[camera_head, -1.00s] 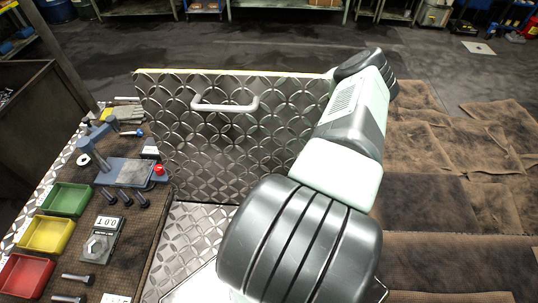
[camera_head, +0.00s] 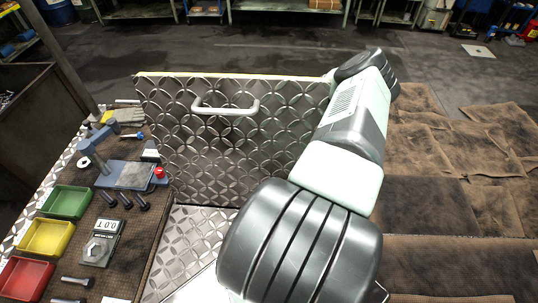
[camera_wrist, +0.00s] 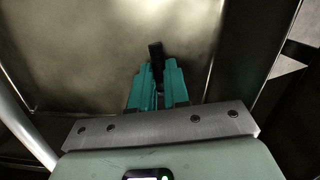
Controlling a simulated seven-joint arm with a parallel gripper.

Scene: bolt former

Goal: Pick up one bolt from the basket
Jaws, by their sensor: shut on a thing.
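In the wrist view my gripper (camera_wrist: 157,85) has its two teal fingers close together, shut on a dark bolt (camera_wrist: 156,58) whose upper end sticks out beyond the fingertips. Behind it is a smooth, dull metal surface (camera_wrist: 80,50), which may be the inside of the basket; no other bolt shows there. In the head view my gripper is out of sight, with my arm reaching away behind the tread-plate panel.
A tread-plate panel with a handle (camera_head: 226,110) stands upright ahead. On the bench at left are green (camera_head: 66,202), yellow (camera_head: 46,238) and red (camera_head: 24,278) trays, a scale (camera_head: 101,246), a blue fixture (camera_head: 122,174) and several bolts (camera_head: 109,199).

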